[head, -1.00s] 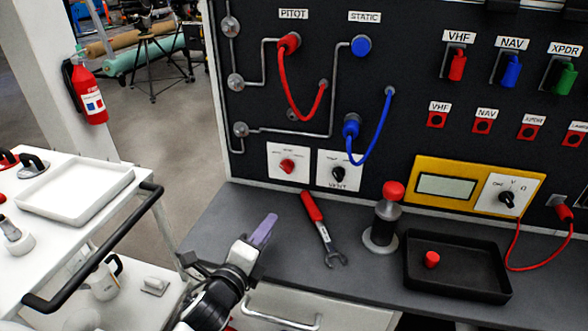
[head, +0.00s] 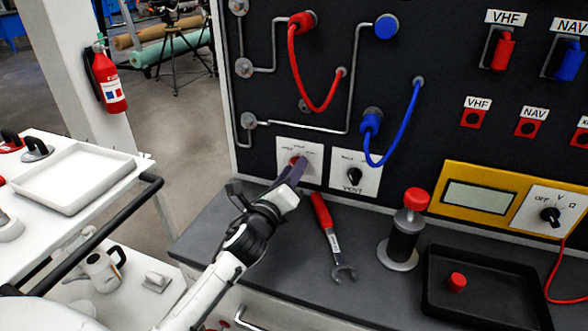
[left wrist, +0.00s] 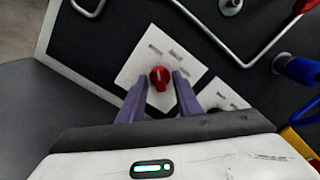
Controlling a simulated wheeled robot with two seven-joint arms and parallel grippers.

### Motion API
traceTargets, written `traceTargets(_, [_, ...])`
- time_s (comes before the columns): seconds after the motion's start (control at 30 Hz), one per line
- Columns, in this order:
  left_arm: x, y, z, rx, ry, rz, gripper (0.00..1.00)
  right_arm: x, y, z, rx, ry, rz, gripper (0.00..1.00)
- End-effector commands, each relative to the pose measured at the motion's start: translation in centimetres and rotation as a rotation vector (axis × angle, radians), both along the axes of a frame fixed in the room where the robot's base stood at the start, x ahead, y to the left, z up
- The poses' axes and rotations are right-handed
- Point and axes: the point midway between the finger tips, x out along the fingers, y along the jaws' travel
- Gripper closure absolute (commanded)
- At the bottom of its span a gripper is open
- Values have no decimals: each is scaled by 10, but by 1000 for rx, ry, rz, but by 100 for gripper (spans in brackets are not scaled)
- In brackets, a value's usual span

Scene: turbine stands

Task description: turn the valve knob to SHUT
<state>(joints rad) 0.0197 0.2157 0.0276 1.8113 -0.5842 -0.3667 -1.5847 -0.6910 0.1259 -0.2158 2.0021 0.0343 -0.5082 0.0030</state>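The red valve knob (left wrist: 160,78) sits on a white plate (left wrist: 150,52) on the dark panel; its labels are too small to read. In the head view the knob (head: 295,162) shows just beyond my fingertips, partly covered by them. My left gripper (left wrist: 154,90) is open, its two purple fingers on either side of the knob, with gaps visible between fingers and knob. In the head view my left gripper (head: 292,170) reaches up to the plate from the lower left. My right gripper is in neither view.
A second white plate with a black knob (head: 354,175) is just right of the valve plate. A red-handled wrench (head: 326,225), a red-topped cylinder (head: 404,230) and a black tray (head: 440,310) are on the grey bench. A white cart (head: 120,190) stands at left.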

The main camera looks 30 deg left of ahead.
Motion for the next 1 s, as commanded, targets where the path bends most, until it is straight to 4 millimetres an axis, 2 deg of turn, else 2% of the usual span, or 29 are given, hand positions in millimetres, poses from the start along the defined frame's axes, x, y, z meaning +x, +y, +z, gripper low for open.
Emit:
traceTargets(0.23, [12, 3, -1, 0, 1, -1, 69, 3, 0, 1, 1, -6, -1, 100])
traceTargets(0.87, [12, 3, -1, -1, 0, -1, 69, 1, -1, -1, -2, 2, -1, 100])
traceTargets(1.0, [12, 3, -1, -1, 0, -1, 89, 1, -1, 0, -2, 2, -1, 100])
